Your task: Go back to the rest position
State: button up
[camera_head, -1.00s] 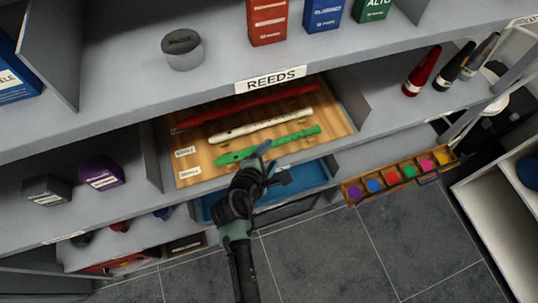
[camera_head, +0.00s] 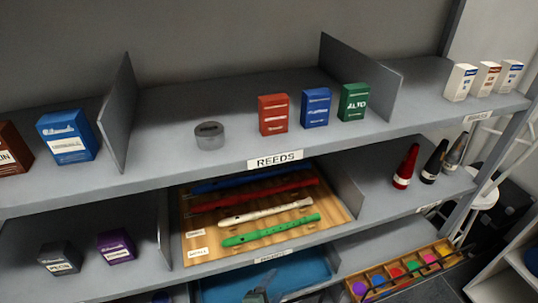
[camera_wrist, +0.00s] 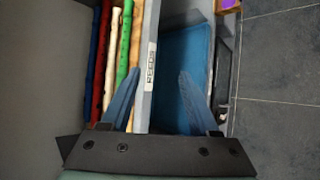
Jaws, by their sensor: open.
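My gripper (camera_head: 258,292) shows only in part at the bottom edge of the head view, below the middle shelf's front edge. In the wrist view both blue fingers of my gripper (camera_wrist: 158,78) are spread apart with nothing held between them. The green recorder (camera_head: 270,231) lies on the wooden tray (camera_head: 330,219) on the middle shelf, in front of a white recorder (camera_head: 265,211), a red one (camera_head: 255,194) and a blue one (camera_head: 235,182). The green recorder also shows in the wrist view (camera_wrist: 125,45), left of the fingers and apart from them.
A shelf edge with a label (camera_wrist: 151,62) lies between the fingers in the wrist view. A blue-lined bin (camera_head: 300,270) sits below. A box of coloured discs (camera_head: 400,274) is at lower right. Boxes and a grey tin (camera_head: 209,137) stand on the upper shelf (camera_head: 120,180).

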jog(key=w+a+r+m+t, duration=0.1)
jog(key=w+r+m+t, duration=0.35)
jog(key=r, duration=1.05)
jog(key=w+r+m+t+y, duration=0.1)
jog(key=w+r+m+t, duration=0.15)
jog(key=r, duration=0.95)
jog(key=w+r+m+t+y, duration=0.1)
jog(key=r+m, duration=0.3)
jog(key=r, duration=0.8)
jog(key=s+r+m+t, duration=0.2)
jog(key=s+r, duration=0.3)
jog(key=r, duration=0.4)
jog(key=s+r+m+t+y, duration=0.1)
jog(key=s+r+m+t, duration=0.2)
jog(key=s+r, duration=0.3)
jog(key=s+r+m+t+y, duration=0.1)
jog(key=s+r+t, duration=0.3)
jog(key=r, duration=1)
jog(key=shift+s+m, duration=0.9)
jog(key=shift+s, duration=0.25)
